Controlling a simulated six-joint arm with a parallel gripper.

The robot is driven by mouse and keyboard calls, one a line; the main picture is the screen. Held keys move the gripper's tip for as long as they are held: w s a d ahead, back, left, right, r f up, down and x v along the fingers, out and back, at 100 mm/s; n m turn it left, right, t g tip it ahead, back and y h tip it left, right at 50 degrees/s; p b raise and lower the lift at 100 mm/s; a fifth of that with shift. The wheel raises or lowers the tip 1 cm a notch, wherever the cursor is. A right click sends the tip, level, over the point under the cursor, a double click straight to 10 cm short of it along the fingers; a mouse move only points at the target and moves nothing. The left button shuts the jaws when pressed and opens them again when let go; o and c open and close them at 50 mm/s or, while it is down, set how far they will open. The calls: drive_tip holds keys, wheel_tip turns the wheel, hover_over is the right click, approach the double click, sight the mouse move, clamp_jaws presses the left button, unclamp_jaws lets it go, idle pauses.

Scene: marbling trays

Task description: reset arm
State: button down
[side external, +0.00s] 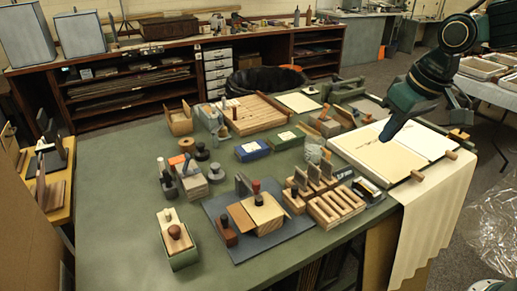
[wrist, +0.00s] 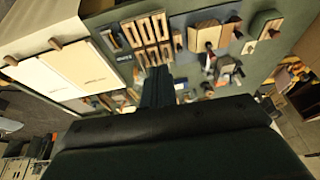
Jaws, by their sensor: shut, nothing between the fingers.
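My gripper (side external: 388,133) is at the right of the side view, raised over the table near the open album with cream pages (side external: 385,150). It points down and to the left, with its fingers together and nothing held. In the wrist view my shut fingers (wrist: 158,86) reach up from the dark gripper body, which hides the lower part of the picture. The pages also show at the left of the wrist view (wrist: 62,68).
The green table (side external: 115,200) carries several stamps, blocks and boxes. A slotted wooden rack (side external: 335,207) stands left of the album. A grey mat (side external: 225,240) bears wooden blocks near the front. The table's left front area is clear.

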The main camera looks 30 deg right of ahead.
drive_tip(key=s+d+t, duration=0.2)
drive_tip(key=s+d, duration=0.1)
drive_tip(key=s, duration=1.3)
drive_tip(key=shift+r, duration=0.3)
